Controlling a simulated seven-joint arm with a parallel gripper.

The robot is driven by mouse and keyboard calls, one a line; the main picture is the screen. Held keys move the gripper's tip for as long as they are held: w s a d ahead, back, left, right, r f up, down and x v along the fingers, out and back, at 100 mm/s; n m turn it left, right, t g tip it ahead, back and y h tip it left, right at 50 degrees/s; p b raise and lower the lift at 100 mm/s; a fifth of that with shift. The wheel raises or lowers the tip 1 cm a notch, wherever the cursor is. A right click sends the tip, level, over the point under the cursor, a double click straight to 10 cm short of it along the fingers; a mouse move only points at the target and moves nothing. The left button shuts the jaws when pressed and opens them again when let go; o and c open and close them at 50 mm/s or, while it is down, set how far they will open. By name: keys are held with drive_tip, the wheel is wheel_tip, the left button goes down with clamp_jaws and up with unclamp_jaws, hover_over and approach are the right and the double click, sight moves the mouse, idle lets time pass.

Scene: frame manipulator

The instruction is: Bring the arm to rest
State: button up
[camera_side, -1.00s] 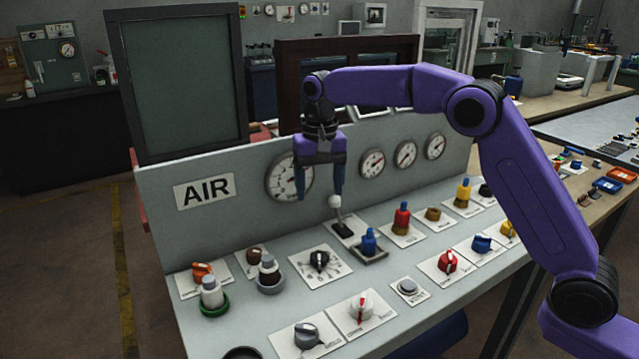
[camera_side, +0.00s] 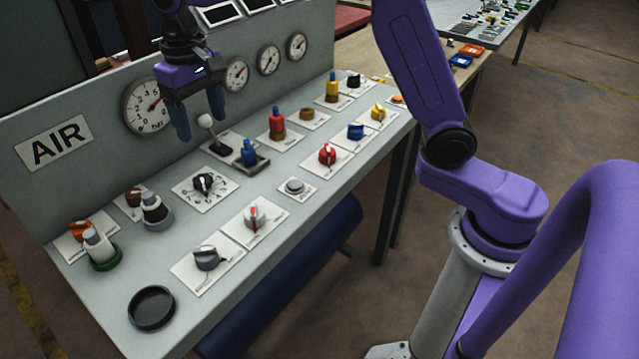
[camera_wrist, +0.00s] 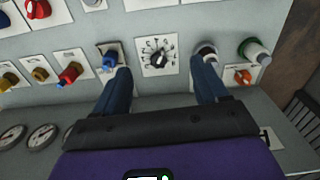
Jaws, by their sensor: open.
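My gripper (camera_side: 200,122) hangs over the grey sloping control panel (camera_side: 330,205) in the side view, fingers pointing down. It is open and empty, its two blue fingers apart. A white-balled lever (camera_side: 206,121) stands close to the fingers; I cannot tell whether they touch it. A blue knob (camera_side: 249,153) stands just right of and below the lever. In the wrist view the gripper (camera_wrist: 161,76) shows both fingertips apart, with a black rotary dial (camera_wrist: 160,58) on the panel beyond the gap. The lever is not visible there.
A black ring (camera_side: 152,308) sits at the near left. Gauges (camera_side: 149,107) line the upright board behind the gripper. Open floor (camera_side: 345,290) lies in front.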

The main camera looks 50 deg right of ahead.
drive_tip(key=s+d+f+n, duration=0.2)
drive_tip(key=s+d+n, duration=0.2)
drive_tip(key=s, duration=0.7)
drive_tip(key=s+d+f+n, duration=0.2)
drive_tip(key=s+d+n, duration=0.2)
drive_tip(key=s, duration=0.7)
drive_tip(key=s+d+f+n, duration=0.2)
drive_tip(key=s+d, duration=0.5)
drive_tip(key=s, duration=0.4)
drive_tip(key=shift+n, duration=0.9)
